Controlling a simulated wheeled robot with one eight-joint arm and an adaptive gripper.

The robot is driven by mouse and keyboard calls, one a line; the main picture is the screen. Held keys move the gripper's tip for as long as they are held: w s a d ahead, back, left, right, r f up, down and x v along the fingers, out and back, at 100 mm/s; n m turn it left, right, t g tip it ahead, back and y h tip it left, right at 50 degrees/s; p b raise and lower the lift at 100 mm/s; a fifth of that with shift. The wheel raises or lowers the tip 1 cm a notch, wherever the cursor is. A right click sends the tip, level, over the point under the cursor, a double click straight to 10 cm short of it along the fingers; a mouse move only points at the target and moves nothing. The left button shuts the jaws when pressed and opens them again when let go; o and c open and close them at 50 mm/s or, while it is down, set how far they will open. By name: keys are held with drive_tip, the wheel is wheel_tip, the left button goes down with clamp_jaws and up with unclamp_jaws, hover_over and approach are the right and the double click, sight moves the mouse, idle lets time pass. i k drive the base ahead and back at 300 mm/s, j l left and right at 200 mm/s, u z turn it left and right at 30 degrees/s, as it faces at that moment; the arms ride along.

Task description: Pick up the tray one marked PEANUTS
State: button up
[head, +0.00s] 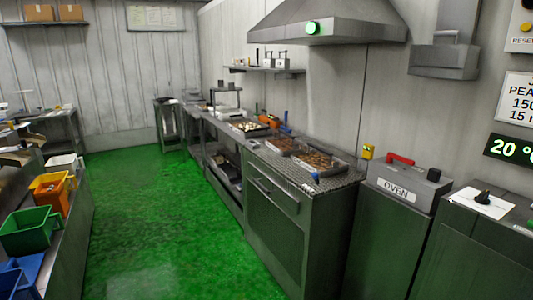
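Two shallow metal trays of brown contents sit side by side on the metal worktop. A third tray (234,128) with pale contents stands farther back along the counter. Small blue and orange parts show by the trays. I cannot read a PEANUTS mark on any tray at this size. My gripper is not in view.
The worktop (335,182) sits on an oven cabinet, under a steel hood (325,25). A box marked OVEN (395,192) with a red handle stands to the right. Coloured bins (30,230) line the left bench. The green floor (160,200) between is clear.

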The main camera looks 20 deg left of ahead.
sight(320, 161)
drive_tip(key=i+j, duration=0.1)
drive_tip(key=j, duration=0.3)
drive_tip(key=i+j, duration=0.15)
drive_tip(key=j, duration=0.25)
drive_tip(key=i+j, duration=0.1)
drive_tip(key=j, duration=0.35)
drive_tip(key=i+j, duration=0.1)
drive_tip(key=j, duration=0.3)
drive_tip(key=i+j, duration=0.1)
drive_tip(key=j, duration=0.3)
drive_tip(key=i+j, duration=0.15)
drive_tip(key=j, duration=0.25)
